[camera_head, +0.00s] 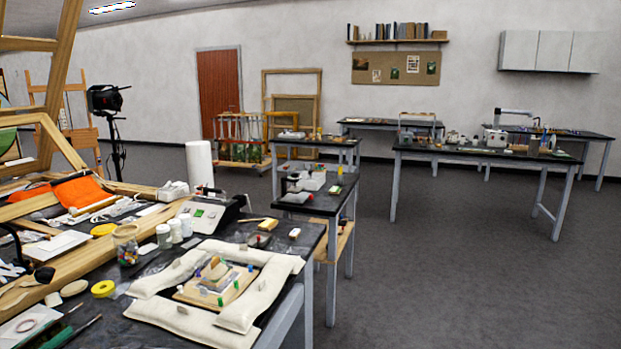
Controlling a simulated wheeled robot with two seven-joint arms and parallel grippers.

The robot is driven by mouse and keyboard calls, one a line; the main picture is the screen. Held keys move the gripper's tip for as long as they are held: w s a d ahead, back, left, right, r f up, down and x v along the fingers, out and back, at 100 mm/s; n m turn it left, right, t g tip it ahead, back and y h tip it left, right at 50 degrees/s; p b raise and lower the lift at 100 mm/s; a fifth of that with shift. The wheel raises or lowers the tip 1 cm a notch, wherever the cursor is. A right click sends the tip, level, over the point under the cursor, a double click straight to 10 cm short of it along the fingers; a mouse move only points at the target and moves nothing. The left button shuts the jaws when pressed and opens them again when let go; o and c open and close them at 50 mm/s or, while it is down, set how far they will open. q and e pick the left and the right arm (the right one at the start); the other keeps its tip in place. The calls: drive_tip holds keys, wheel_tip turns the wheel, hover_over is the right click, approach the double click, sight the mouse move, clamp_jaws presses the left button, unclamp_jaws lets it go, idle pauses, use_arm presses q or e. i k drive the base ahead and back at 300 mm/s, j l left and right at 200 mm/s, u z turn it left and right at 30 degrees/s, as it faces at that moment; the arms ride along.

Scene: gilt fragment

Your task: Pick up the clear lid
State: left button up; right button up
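I cannot make out a clear lid for certain in the head view. A clear jar (126,246) with colored bits inside stands on the near worktable (283,248) at the left; I cannot tell whether a lid is on it. A pale flat disc (74,288) lies in front of the jar, but it looks opaque. Neither of my grippers is in view.
White sandbags (248,302) ring a wooden board (217,284) with small colored pieces. Several white containers (164,236), yellow tape (103,289) and a paper roll (199,165) crowd the near table. A trolley (328,200) stands beyond it. Open floor (430,270) lies right.

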sight(310, 176)
drive_tip(key=i+l+z, duration=0.35)
drive_tip(key=i, duration=0.5)
drive_tip(key=i+z, duration=0.35)
drive_tip(key=i, duration=0.5)
drive_tip(key=i+u, duration=0.1)
drive_tip(key=i, duration=0.6)
drive_tip(key=i+l, duration=0.1)
drive_tip(key=i, duration=0.6)
drive_tip(key=i+l+u, duration=0.15)
drive_tip(key=i, duration=0.55)
